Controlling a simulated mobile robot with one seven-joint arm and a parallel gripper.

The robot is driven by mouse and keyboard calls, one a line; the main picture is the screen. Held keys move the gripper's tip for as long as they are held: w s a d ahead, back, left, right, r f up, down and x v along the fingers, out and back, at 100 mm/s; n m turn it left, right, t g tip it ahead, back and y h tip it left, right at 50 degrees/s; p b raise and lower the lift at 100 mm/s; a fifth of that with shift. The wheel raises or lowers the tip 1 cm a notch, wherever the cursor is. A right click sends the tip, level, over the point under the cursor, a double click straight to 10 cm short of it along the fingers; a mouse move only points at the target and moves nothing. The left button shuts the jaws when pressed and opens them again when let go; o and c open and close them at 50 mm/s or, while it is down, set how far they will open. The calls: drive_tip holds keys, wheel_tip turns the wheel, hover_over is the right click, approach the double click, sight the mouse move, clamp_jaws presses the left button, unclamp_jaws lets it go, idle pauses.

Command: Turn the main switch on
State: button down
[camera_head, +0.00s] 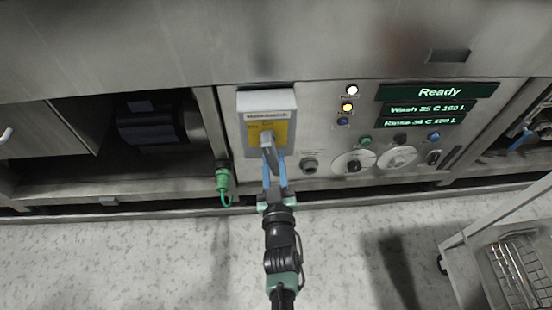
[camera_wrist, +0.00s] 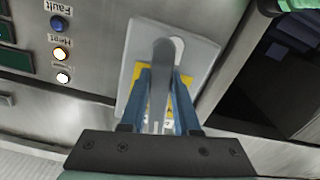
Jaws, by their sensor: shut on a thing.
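The main switch is a light grey box (camera_head: 267,102) with a yellow plate (camera_head: 281,131) and a grey handle (camera_head: 267,139) on the machine's front panel. In the wrist view the box (camera_wrist: 203,47) is seen turned over, with the grey handle (camera_wrist: 163,49) sticking out towards the camera. My gripper (camera_head: 274,160) reaches up to the switch from below. Its blue fingers, also in the wrist view (camera_wrist: 163,78), are closed on the handle from both sides and hide part of it and of the plate.
Right of the switch, a screen (camera_head: 437,91) reads Ready, above dials (camera_head: 354,162) and buttons. A white lamp (camera_head: 352,90) and an amber lamp (camera_head: 347,107) are lit. A green connector (camera_head: 223,180) hangs at the left. A wire-basket cart (camera_head: 515,265) stands at lower right.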

drive_tip(key=shift+a+f+m, duration=0.1)
drive_tip(key=shift+a+m, duration=0.35)
drive_tip(key=shift+m, duration=0.75)
drive_tip(key=c, duration=0.6)
unclamp_jaws()
drive_tip(key=shift+c, duration=0.2)
drive_tip(key=s+p, duration=0.4)
drive_tip(key=s, duration=0.9)
